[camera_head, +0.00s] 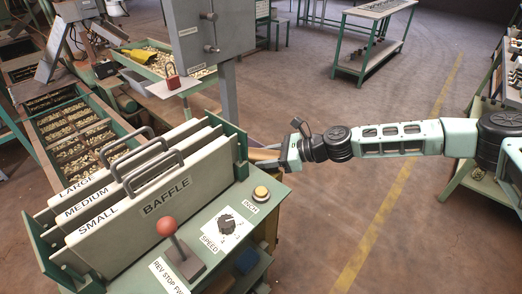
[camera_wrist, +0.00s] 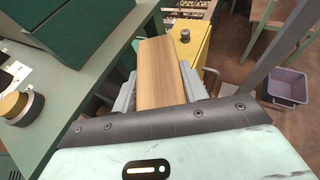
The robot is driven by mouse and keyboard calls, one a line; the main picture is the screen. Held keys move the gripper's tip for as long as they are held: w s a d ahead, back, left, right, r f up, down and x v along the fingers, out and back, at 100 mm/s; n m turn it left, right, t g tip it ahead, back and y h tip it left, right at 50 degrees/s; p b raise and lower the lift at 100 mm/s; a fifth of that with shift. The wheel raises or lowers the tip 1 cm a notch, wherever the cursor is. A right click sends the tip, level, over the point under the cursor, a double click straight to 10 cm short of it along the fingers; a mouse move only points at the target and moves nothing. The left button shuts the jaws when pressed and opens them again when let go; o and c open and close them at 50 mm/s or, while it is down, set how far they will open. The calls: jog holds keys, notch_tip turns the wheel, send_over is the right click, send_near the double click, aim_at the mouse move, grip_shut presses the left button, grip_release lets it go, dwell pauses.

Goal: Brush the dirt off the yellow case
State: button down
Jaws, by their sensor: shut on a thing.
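My gripper (camera_wrist: 158,88) is shut on a flat wooden piece (camera_wrist: 155,58), which looks like a brush handle. In the wrist view a yellow surface with a dark knob, seemingly the yellow case (camera_wrist: 195,48), lies just beyond and to the right of the wood. I cannot tell whether the wood touches it, and no dirt can be made out.
The green control stand (camera_head: 225,263) with baffle plates (camera_head: 165,195) stands close to the left of my gripper. A grey post (camera_head: 228,90) rises behind. A grey-purple bin (camera_wrist: 287,88) is on the floor at right. Open floor (camera_head: 330,215) lies in front of my arm.

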aim_at(278, 175)
jog(key=shift+s+d+f+p, duration=0.1)
jog(key=shift+s+d+p, duration=0.45)
jog(key=shift+s+d, duration=0.75)
jog(key=shift+s+d+f, duration=0.15)
jog(key=shift+d, duration=0.3)
jog(key=shift+r+p, duration=2.55)
jog(key=shift+r, duration=0.55)
notch_tip(278, 175, up, 3)
jog(key=shift+p, duration=1.25)
jog(key=shift+f, duration=0.15)
